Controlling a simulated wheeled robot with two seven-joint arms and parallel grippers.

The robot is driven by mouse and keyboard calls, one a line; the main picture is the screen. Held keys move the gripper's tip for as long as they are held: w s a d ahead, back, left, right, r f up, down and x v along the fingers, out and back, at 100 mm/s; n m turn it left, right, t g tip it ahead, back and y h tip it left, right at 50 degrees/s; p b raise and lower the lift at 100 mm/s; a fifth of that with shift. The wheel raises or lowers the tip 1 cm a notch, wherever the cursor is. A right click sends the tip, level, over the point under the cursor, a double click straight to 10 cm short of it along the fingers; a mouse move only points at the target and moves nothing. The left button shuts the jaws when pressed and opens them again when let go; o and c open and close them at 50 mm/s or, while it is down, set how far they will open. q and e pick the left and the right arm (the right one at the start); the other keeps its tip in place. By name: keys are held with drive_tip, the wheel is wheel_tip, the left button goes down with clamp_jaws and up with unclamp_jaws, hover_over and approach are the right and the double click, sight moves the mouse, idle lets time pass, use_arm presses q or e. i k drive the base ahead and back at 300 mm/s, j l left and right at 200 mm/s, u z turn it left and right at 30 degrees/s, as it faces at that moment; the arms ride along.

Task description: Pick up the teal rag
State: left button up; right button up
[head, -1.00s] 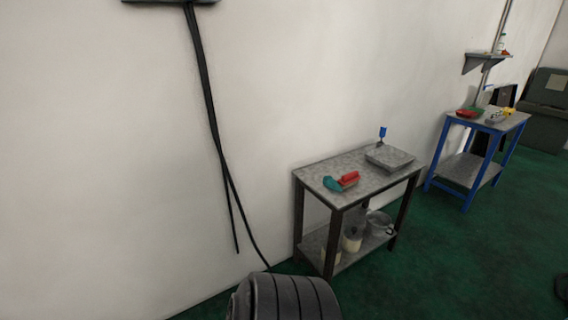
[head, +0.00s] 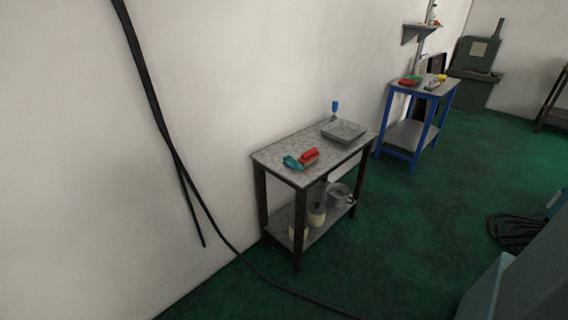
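A small teal item that looks like the teal rag (head: 292,163) lies on the near left part of the dark-legged table's top (head: 275,151). A red object (head: 309,156) lies right beside it; I cannot tell whether they touch. Neither of my grippers shows in the head view.
A grey tray-like block (head: 344,131) and a small blue item (head: 335,106) are at the table's far end. Containers stand on its lower shelf. A blue-framed table (head: 384,136) stands beyond. A black cable (head: 240,262) runs along the wall and floor.

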sight(289, 161)
drive_tip(key=z, duration=2)
drive_tip(key=k+j+z, duration=0.6)
drive_tip(key=k+z, duration=0.15)
drive_tip(key=k, duration=0.15)
